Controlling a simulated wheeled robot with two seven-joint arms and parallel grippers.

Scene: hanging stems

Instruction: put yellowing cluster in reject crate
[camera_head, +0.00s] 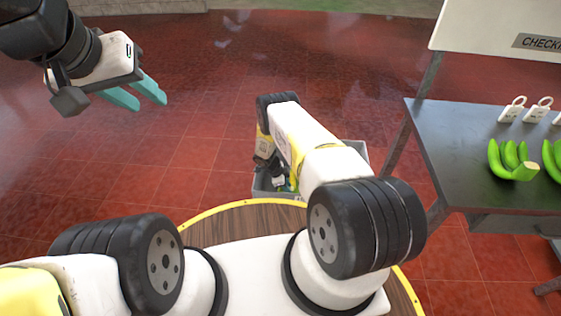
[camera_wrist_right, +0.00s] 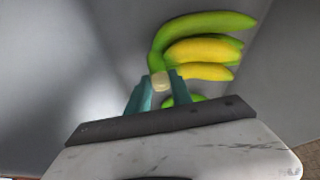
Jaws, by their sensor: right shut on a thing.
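The yellowing cluster (camera_wrist_right: 205,50), with green and yellow bananas, shows in the right wrist view. My right gripper (camera_wrist_right: 160,80) is shut on its pale stem end, and the bananas spread up and to the right. Grey walls of the crate (camera_wrist_right: 110,40) surround it. In the head view the grey crate (camera_head: 262,184) stands low beyond the round wooden edge, and my right arm reaches down into it, hiding most of its inside and the cluster. My left gripper (camera_head: 150,103) is at upper left, fingers apart and empty.
Another green piece (camera_wrist_right: 187,101) lies partly hidden behind the right gripper. A dark table (camera_head: 455,150) at the right carries green banana clusters (camera_head: 512,165) and white tags (camera_head: 513,109) below a sign (camera_head: 535,42). The red tiled floor (camera_head: 200,130) is clear at left.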

